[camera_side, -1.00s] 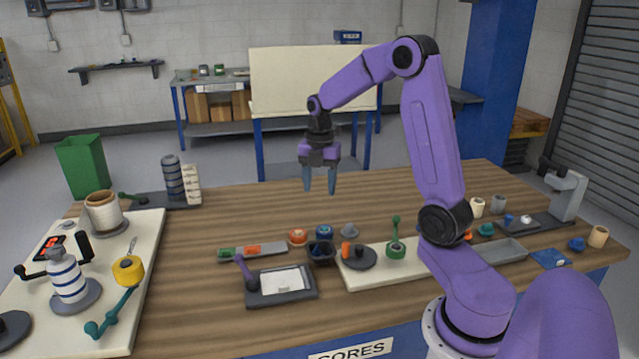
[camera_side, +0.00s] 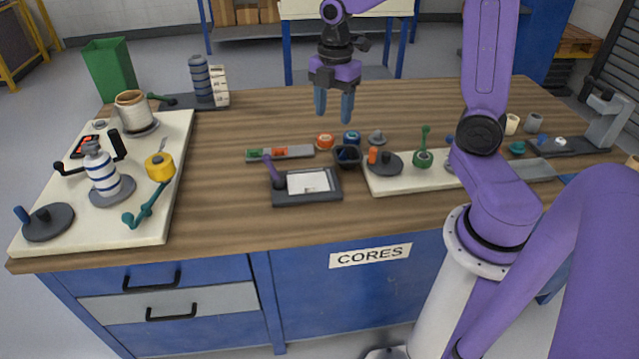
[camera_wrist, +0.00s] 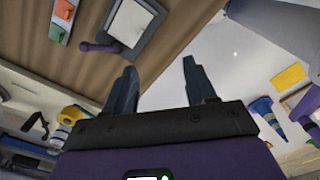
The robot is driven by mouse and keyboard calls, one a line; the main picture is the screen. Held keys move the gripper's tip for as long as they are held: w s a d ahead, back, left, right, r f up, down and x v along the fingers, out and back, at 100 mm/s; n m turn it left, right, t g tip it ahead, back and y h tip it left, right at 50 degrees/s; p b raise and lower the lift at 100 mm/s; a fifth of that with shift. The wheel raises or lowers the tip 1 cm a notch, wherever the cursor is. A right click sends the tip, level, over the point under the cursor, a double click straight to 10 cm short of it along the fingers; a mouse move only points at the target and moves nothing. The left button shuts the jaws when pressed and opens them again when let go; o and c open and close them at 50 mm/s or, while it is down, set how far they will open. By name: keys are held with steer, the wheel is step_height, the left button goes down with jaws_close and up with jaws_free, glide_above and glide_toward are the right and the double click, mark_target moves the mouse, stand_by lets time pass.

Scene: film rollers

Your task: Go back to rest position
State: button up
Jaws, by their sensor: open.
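My gripper (camera_side: 334,104) is purple with blue-grey fingers. In the side view it hangs pointing down, apart from and above the back middle of the wooden table (camera_side: 240,215). Its fingers are open with nothing between them. The two fingers also show apart and empty in the wrist view (camera_wrist: 160,85). My purple arm rises from a white base at the front right of the table.
A cream board (camera_side: 165,190) at left carries rollers and cranks. A green bin (camera_side: 110,68) stands behind it. A dark tray (camera_side: 330,195), small cups and a cream board (camera_side: 405,182) with parts sit in the middle.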

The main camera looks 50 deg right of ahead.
steer(key=s+a+m, duration=0.3)
steer(key=s+a, duration=0.2)
steer(key=s, duration=0.6)
steer(key=s+a+m, duration=0.2)
steer(key=s+a, duration=0.4)
steer(key=s, duration=0.4)
steer(key=shift+s+f+m, duration=0.3)
steer(key=shift+s+m, duration=0.05)
steer(key=shift+m, duration=0.05)
